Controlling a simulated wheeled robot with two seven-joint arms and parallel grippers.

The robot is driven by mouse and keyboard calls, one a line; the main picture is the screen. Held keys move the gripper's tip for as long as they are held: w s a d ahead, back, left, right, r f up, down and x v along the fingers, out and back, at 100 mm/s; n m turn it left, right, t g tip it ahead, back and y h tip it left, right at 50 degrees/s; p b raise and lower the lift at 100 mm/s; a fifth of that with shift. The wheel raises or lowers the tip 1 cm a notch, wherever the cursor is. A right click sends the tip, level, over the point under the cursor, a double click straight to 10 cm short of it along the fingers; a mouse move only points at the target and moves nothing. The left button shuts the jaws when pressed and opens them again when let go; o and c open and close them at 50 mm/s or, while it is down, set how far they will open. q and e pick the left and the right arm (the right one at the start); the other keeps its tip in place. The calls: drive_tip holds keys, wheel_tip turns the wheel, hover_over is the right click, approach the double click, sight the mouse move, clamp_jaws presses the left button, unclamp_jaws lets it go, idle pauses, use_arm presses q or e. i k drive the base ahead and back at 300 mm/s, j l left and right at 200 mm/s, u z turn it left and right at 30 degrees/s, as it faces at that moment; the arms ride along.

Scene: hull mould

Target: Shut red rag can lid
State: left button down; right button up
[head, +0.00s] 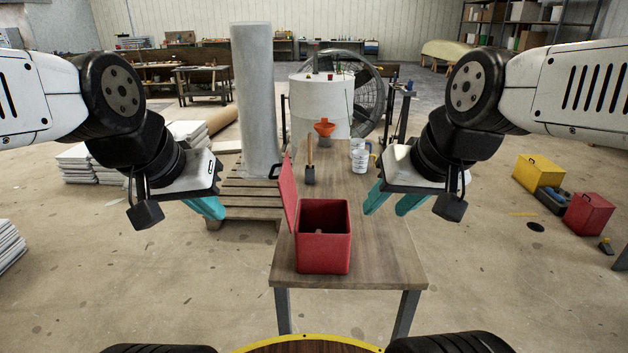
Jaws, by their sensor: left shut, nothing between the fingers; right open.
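The red rag can (323,254) is a box standing near the front edge of a wooden table. Its lid (288,195) stands open, upright along the can's left side, and the dark inside shows. My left gripper (217,213) has teal fingers, is shut and empty, and hangs in the air left of the lid, apart from it. My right gripper (384,206) is open and empty, to the right of the can and apart from it. What lies in the can is too dark to tell.
On the table (385,262) behind the can are a brush with a wooden handle (310,163), white cups (360,159) and an orange funnel (324,128). A grey column (255,100) stands on a pallet (240,201) at the left. The table right of the can is clear.

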sight(285, 182)
drive_tip(key=i+j+z, duration=0.2)
drive_tip(key=j+z, duration=0.15)
drive_tip(key=j, duration=0.25)
drive_tip(key=i+j+z, duration=0.1)
drive_tip(key=j+z, duration=0.3)
drive_tip(key=j, duration=0.15)
drive_tip(key=j+z, duration=0.35)
drive_tip(key=j, duration=0.3)
drive_tip(key=l+u, duration=0.15)
drive_tip(key=u, duration=0.3)
drive_tip(key=k+l+u, duration=0.15)
drive_tip(key=u, duration=0.3)
